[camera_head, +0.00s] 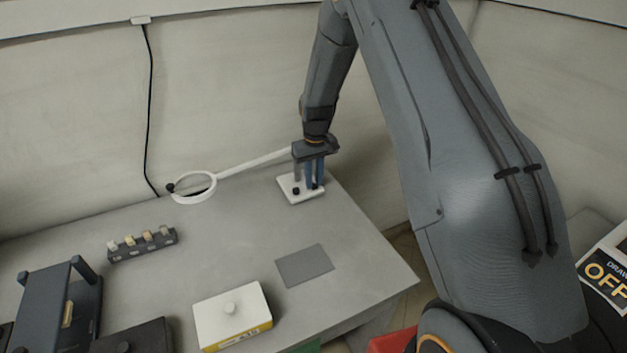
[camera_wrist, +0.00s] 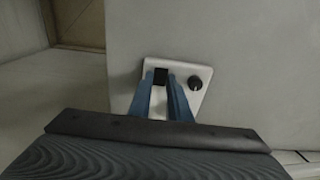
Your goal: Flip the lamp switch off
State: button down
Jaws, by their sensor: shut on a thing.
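The lamp has a white ring head (camera_head: 194,187), a long white arm and a white base (camera_head: 288,181) near the back right of the table. In the wrist view, the lamp base (camera_wrist: 200,72) carries a black square switch (camera_wrist: 161,76) and a round black knob (camera_wrist: 195,84) to its right. My gripper (camera_head: 314,186) points down at the base. In the wrist view, its blue fingertips (camera_wrist: 161,80) stand on either side of the black switch and are shut on it. The fingers hide the switch in the head view; whether the lamp is lit is unclear.
A dark rack with several small blocks (camera_head: 142,245) stands at the left. A white box with a knob (camera_head: 233,316) and a grey flat pad (camera_head: 304,265) lie toward the front. A dark grey device (camera_head: 60,310) is at the front left. The table middle is clear.

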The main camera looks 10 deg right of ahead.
aim_at(314, 186)
jog(key=shift+w+a+r, duration=0.1)
jog(key=c, duration=1.6)
grip_release()
jog(key=shift+c, duration=0.2)
jog(key=r+b, duration=0.2)
jog(key=r, duration=0.4)
jog(key=shift+s+r, duration=0.15)
jog(key=shift+s, duration=0.05)
jog(key=shift+s+r, duration=0.1)
jog(key=shift+r, duration=0.6)
